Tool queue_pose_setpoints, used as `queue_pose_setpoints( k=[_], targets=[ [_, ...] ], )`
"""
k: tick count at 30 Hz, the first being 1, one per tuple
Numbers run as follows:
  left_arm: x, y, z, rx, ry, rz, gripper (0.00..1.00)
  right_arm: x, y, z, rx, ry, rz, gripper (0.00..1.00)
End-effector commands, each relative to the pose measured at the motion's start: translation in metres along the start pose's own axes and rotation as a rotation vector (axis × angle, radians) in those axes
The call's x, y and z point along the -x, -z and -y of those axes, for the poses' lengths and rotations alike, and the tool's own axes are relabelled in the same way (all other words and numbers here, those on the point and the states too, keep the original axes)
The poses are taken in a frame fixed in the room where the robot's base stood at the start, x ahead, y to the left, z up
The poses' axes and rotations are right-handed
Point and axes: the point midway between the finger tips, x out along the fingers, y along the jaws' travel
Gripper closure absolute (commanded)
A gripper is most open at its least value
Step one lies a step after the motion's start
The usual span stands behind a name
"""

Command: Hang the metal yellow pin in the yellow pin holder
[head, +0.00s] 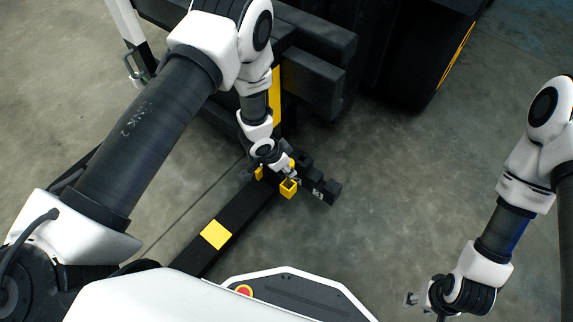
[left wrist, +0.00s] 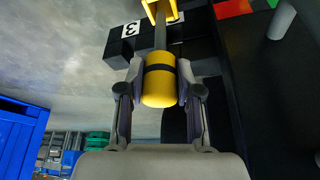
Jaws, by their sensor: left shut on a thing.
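The metal yellow pin (left wrist: 159,84) has a yellow head with a black band and a grey shaft. My left gripper (left wrist: 161,92) is shut on its head, one finger on each side. The shaft points up the left wrist view to the yellow pin holder (left wrist: 148,10); I cannot tell whether its tip is inside. In the head view the open yellow holder (head: 289,189) is just below my left gripper (head: 290,174), and the pin is mostly hidden there. My right gripper (head: 424,309) is open and empty at the lower right, far from the holder.
A black block marked 3 (left wrist: 118,50) stands beside the holder. A black beam with a yellow patch (head: 215,234) runs to the lower left. Dark machinery with a large wheel (head: 425,45) stands at the back. The grey floor to the right is clear.

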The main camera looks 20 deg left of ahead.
Motion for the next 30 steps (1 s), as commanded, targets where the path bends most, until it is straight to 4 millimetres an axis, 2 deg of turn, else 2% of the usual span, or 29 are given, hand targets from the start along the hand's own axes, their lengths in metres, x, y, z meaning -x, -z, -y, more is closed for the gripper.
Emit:
queue_pose_setpoints(
  k=[30],
  targets=[
    [-0.024,-0.010,0.000,0.001,0.000,0.000,1.00,-0.016,0.000,0.000,0.000,0.000,0.000,0.60]
  ],
)
